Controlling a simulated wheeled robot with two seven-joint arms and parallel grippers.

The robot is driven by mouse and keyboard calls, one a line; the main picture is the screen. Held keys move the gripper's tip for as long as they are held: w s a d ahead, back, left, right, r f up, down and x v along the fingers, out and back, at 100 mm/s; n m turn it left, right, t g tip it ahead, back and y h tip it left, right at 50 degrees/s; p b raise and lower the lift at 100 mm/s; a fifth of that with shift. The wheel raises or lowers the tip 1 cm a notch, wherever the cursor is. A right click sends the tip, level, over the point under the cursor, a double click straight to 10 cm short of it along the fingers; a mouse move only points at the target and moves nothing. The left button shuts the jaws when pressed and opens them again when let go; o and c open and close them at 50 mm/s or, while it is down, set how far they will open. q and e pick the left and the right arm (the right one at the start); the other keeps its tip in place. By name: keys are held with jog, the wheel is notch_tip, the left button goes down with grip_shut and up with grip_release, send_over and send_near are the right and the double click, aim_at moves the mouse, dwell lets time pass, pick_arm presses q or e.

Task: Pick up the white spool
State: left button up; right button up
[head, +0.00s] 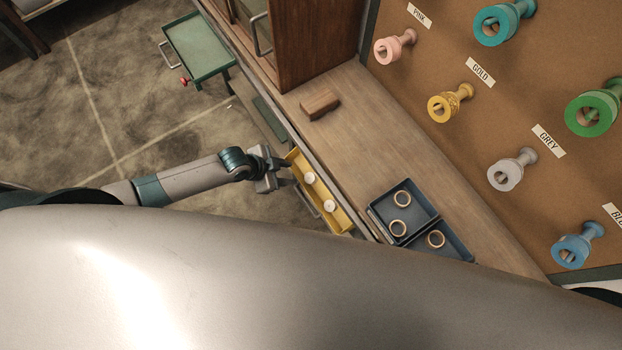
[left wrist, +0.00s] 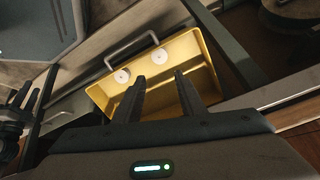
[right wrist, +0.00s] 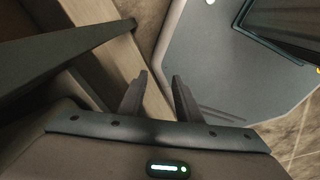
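Two small white spools lie in an open yellow drawer (head: 340,219). In the head view one white spool (head: 310,178) is farther up and the other white spool (head: 330,206) is lower down. In the left wrist view they are a left spool (left wrist: 122,76) and a right spool (left wrist: 159,56), near the handle side of the drawer (left wrist: 205,75). My left gripper (left wrist: 158,82) is open and empty, beside and over the drawer, apart from both spools. My right gripper (right wrist: 158,80) is open and empty, away from the drawer.
The wooden worktop (head: 352,145) runs beside the drawer, with a brown block (head: 319,104) and dark blue trays (head: 420,217) holding tape rings. A wooden cabinet (head: 318,40) stands beyond. A pegboard (head: 450,60) holds coloured rolls.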

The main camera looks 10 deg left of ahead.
pick_arm(q)
jog(key=b, duration=0.6)
send_near(310, 177)
jog(key=f, duration=0.1)
jog(key=shift+w+d+f+b, duration=0.6)
jog(key=shift+d+f+b, duration=0.15)
jog(key=shift+d, duration=0.1)
jog(key=b+x, duration=0.4)
jog(key=shift+f, duration=0.3)
jog(key=shift+w+d+f+b, duration=0.1)
jog(key=shift+f+b, duration=0.2)
jog(key=shift+b, duration=0.25)
jog(key=shift+c, duration=0.3)
